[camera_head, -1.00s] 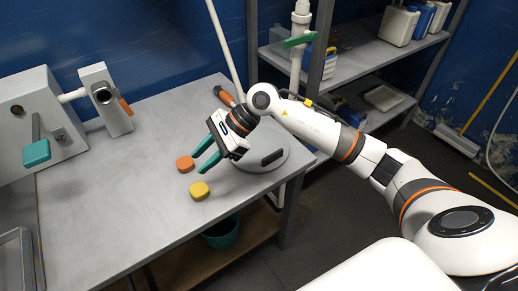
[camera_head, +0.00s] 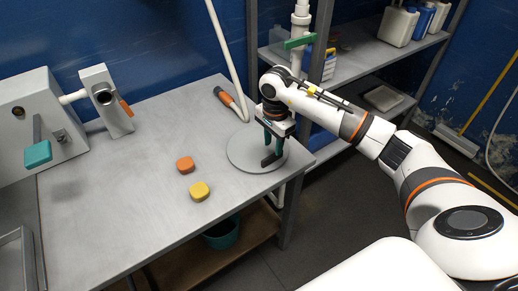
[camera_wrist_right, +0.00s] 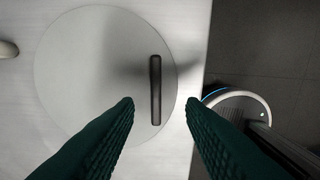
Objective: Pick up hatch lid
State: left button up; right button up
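The hatch lid (camera_head: 246,151) is a round grey disc lying flat near the right end of the metal table. Its dark bar handle (camera_head: 271,159) stands on the right part of the disc. In the right wrist view the lid (camera_wrist_right: 85,75) shows from above, and the handle (camera_wrist_right: 155,90) lies between the lines of the two green fingers. My right gripper (camera_head: 272,150) points down over the handle. Its fingers (camera_wrist_right: 160,110) are apart, one on each side of the handle, with visible gaps. How far above the lid the tips are is hard to tell. My left gripper is not in view.
The table's (camera_head: 110,215) right edge is close to the lid.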

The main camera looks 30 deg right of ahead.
aim_at(270, 157)
jog(key=f, duration=0.4)
jog(key=shift+w+a, duration=0.2)
jog(key=shift+a, duration=0.2)
jog(key=shift+f+p, duration=0.3)
jog(key=shift+f, duration=0.05)
grip_shut()
